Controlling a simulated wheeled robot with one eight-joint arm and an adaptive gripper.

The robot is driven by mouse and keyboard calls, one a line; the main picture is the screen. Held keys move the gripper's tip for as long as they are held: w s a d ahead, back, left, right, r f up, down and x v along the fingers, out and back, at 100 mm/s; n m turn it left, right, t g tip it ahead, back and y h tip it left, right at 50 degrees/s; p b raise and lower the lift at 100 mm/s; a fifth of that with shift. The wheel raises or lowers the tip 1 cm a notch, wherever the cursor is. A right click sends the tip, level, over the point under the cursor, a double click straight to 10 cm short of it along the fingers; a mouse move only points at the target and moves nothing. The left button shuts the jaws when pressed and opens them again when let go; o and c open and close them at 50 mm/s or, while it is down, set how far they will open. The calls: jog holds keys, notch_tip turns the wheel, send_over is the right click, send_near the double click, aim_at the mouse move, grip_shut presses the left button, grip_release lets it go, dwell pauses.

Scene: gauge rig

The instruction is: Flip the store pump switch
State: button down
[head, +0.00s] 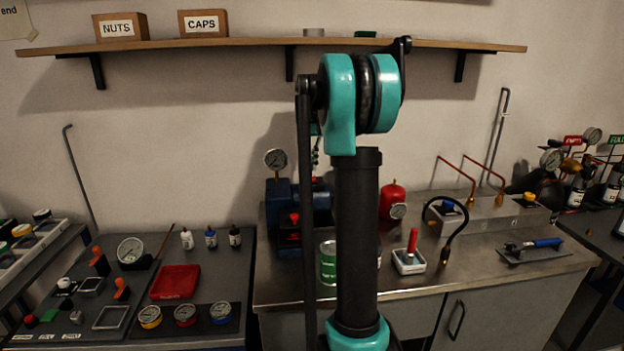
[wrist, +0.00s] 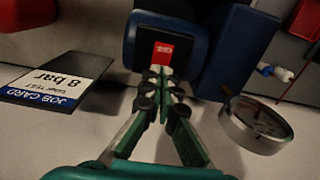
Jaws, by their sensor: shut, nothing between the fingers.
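A red switch-like piece (wrist: 163,54) with small white lettering I cannot read sits in a dark recessed face of a blue housing (wrist: 200,48) in the wrist view. My gripper (wrist: 161,74) is shut and empty, its tips just at the lower edge of the red piece in the picture. I cannot tell whether they touch it. In the head view a blue unit (head: 284,205) with red parts stands at the back of the metal bench, partly hidden by my arm.
A job card (wrist: 50,80) reading 8 bar lies left of the fingers in the wrist view, and a round gauge (wrist: 254,124) stands right.

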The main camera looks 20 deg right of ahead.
aim_at(312, 177)
jog(key=shift+r, duration=2.25)
jog(key=shift+s, duration=0.1)
